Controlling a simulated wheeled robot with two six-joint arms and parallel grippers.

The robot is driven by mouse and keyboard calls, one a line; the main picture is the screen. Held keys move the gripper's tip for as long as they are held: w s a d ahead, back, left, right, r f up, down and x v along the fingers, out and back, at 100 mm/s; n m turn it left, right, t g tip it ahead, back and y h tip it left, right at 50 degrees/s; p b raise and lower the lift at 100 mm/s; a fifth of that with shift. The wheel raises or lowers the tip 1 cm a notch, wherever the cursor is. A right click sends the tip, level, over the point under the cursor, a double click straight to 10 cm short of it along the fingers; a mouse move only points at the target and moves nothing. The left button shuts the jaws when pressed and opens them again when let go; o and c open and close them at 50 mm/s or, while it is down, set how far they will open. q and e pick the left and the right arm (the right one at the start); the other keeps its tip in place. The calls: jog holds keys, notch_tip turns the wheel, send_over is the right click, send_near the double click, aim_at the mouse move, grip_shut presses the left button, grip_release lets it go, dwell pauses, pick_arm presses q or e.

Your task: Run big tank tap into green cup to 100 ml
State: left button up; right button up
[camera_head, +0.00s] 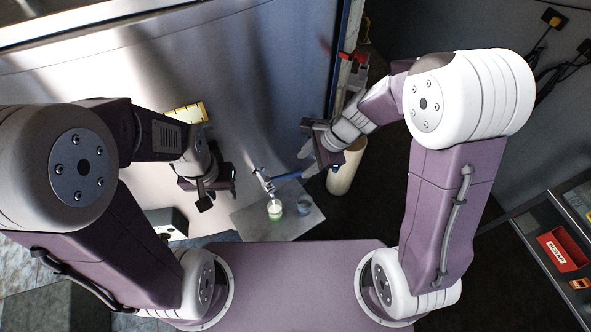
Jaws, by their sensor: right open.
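The green cup (275,209) stands on a metal shelf, below the tap (264,181) on the front of the big tank (240,90). Something whitish shows inside the cup; I cannot read a level. The tap has a blue lever (287,176) pointing right. My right gripper (306,161) is open at the lever's right end; I cannot tell whether it touches. My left gripper (205,199) hangs left of the tap, apart from the cup, pointing down. Its fingers are dark and small, so its opening is unclear.
A grey-blue cup (304,204) stands right of the green cup on the metal shelf (281,228). A yellow-edged panel (187,114) is on the tank behind my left arm. A pale cylinder (346,170) stands behind my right gripper. A red bin (562,250) sits far right.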

aim_at(295, 173)
jog(key=x, duration=0.2)
jog(key=b+x, duration=0.1)
jog(key=x, duration=0.4)
jog(key=shift+w+d+f, duration=0.15)
jog(key=shift+w+d, duration=0.05)
jog(key=shift+w, duration=0.1)
jog(key=shift+a+f+b, duration=0.3)
jog(key=shift+s, duration=0.15)
jog(key=shift+d, duration=0.1)
grip_shut()
jog(key=shift+r, duration=0.1)
